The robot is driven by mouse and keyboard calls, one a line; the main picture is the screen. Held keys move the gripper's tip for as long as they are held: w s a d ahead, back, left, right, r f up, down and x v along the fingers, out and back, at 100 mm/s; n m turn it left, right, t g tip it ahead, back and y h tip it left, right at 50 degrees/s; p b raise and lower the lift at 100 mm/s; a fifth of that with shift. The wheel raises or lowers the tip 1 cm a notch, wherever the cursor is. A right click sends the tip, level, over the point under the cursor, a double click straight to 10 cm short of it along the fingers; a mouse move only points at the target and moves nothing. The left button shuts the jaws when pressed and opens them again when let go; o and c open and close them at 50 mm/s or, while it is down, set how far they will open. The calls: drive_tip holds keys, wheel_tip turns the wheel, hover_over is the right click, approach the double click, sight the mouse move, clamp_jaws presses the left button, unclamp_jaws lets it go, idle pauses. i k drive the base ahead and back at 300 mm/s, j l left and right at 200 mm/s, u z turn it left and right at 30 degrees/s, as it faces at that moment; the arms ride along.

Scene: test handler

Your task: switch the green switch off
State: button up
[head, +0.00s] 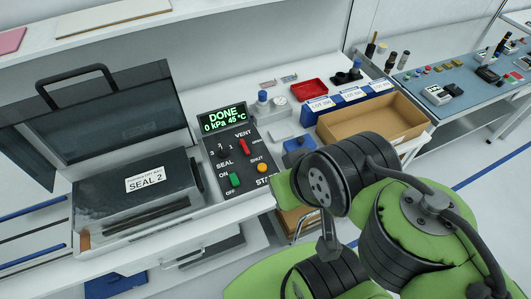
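The green switch (235,181) is a small rocker or lever on the dark control panel (212,156), with "ON" printed at its upper left and "OFF" below it. Its exact position is too small to tell. The panel also carries a red vent lever (244,146), a black seal knob (223,151) and an orange start button (262,168). The display (223,118) reads "DONE, 0 kPa 45 °C". My green and black arm is at the lower right, to the right of the switch and apart from it in the picture. My gripper does not show.
The sealing machine (137,203), labelled "SEAL 2", stands left of the panel with its handled lid (95,115) raised behind. To the right are a blue block (299,145), a red tray (309,89), blue lot bins (349,97) and a cardboard box (373,121).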

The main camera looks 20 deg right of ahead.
sight(233, 177)
drive_tip(key=j+u, duration=0.35)
drive_tip(key=i+j+u, duration=0.1)
drive_tip(key=u, duration=0.25)
drive_tip(key=i+j+u, duration=0.1)
drive_tip(key=j+u, duration=0.2)
